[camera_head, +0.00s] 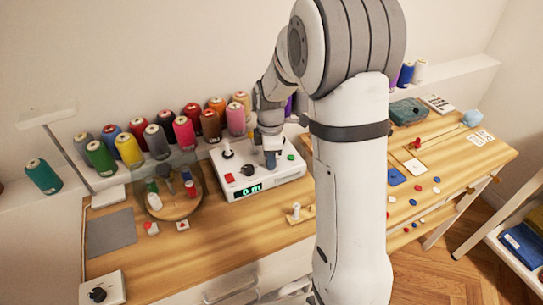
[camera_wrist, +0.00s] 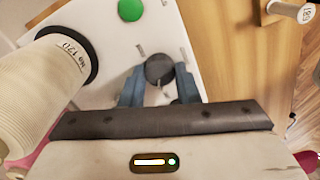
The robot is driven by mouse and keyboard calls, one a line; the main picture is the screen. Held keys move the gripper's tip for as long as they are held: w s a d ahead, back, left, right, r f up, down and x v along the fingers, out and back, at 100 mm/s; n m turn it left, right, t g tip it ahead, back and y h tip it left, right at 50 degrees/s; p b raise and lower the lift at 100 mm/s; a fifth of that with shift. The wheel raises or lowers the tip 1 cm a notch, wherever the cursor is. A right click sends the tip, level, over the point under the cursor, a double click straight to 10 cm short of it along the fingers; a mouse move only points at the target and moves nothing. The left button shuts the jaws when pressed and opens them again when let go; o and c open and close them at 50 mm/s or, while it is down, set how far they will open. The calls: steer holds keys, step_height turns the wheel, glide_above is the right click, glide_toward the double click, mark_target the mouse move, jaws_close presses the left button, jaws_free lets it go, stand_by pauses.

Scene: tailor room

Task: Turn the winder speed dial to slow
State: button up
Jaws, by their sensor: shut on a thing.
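The winder (camera_head: 285,186) is a white box on the wooden bench, with a green-lit display (camera_head: 252,190) reading about "0 m". In the wrist view its white top (camera_wrist: 115,60) carries a round dark dial (camera_wrist: 158,68) with small printed marks around it. My gripper (camera_wrist: 158,82) is shut on this dial, one blue finger on each side. In the head view my gripper (camera_head: 270,160) reaches down to the winder's top and hides the gripped dial. The dial's pointer and the mark it faces are too small to read.
A green button (camera_wrist: 130,9) lies near the dial. Another black knob (camera_head: 247,169) and a red button (camera_head: 229,178) are on the winder. A cream thread cone (camera_wrist: 45,80) stands close to my gripper's left. Several coloured cones line the back.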

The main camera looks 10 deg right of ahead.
steer(key=shift+w+r, duration=0.1)
steer(key=o, duration=1)
steer(key=shift+c, duration=0.2)
steer(key=shift+r, duration=3.85)
steer(key=s+r+m+t, duration=0.1)
steer(key=s+r+m, duration=0.1)
steer(key=s+m, duration=0.6)
steer(key=s+r+m+t, duration=0.1)
steer(key=s+r+m, duration=0.2)
steer(key=s+m, duration=0.5)
steer(key=s, duration=0.6)
steer(key=shift+s+d+m+t, duration=0.15)
steer(key=shift+d+m+t, duration=0.15)
steer(key=shift+d, duration=0.1)
